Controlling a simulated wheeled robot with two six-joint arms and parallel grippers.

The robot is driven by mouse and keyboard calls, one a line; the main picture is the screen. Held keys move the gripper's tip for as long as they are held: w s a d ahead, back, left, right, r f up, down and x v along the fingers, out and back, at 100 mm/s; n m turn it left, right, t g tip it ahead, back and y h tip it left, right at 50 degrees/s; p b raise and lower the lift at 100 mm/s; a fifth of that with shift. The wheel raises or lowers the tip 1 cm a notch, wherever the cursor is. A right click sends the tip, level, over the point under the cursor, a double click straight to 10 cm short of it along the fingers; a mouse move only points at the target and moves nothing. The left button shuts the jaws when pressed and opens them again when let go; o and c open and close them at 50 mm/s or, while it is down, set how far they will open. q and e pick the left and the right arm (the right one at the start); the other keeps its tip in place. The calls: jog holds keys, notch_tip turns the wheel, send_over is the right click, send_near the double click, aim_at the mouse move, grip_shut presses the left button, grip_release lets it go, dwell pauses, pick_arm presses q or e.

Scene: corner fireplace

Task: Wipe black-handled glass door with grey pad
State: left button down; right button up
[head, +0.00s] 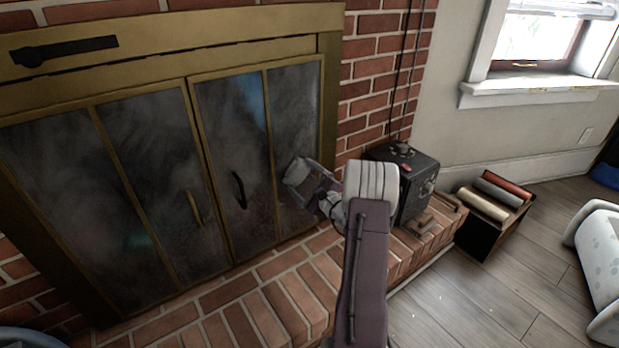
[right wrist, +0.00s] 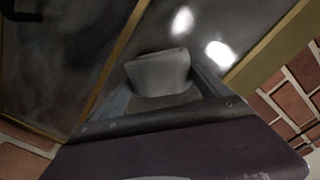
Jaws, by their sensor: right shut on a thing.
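The black-handled glass door (head: 231,130) is the right-hand door of the brass-framed fireplace and looks closed. Its glass is smudged and hazy, and its black handle (head: 239,190) sits on the left panel. My right gripper (head: 304,178) is at the door's right panel, right of the handle. It is shut on the grey pad (head: 296,171). In the right wrist view the grey pad (right wrist: 158,73) sits between the fingers, in front of the hazy glass (right wrist: 205,30). I cannot tell whether the pad touches the glass. My left gripper is not in view.
The brass-handled door (head: 140,180) is on the left. A brick hearth (head: 240,300) runs below. A black box (head: 412,180) stands on the hearth right of my arm. A dark crate of rolls (head: 490,235) stands on the floor, which is clear in front.

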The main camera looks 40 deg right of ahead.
aim_at(289, 183)
jog(key=shift+w+a+b, duration=0.2)
jog(key=shift+a+b, duration=0.4)
jog(key=shift+a, duration=1.7)
jog(key=s, duration=0.6)
jog(key=shift+a+b, duration=0.25)
jog(key=shift+b, duration=0.2)
jog(key=s, duration=0.3)
jog(key=shift+a, duration=0.15)
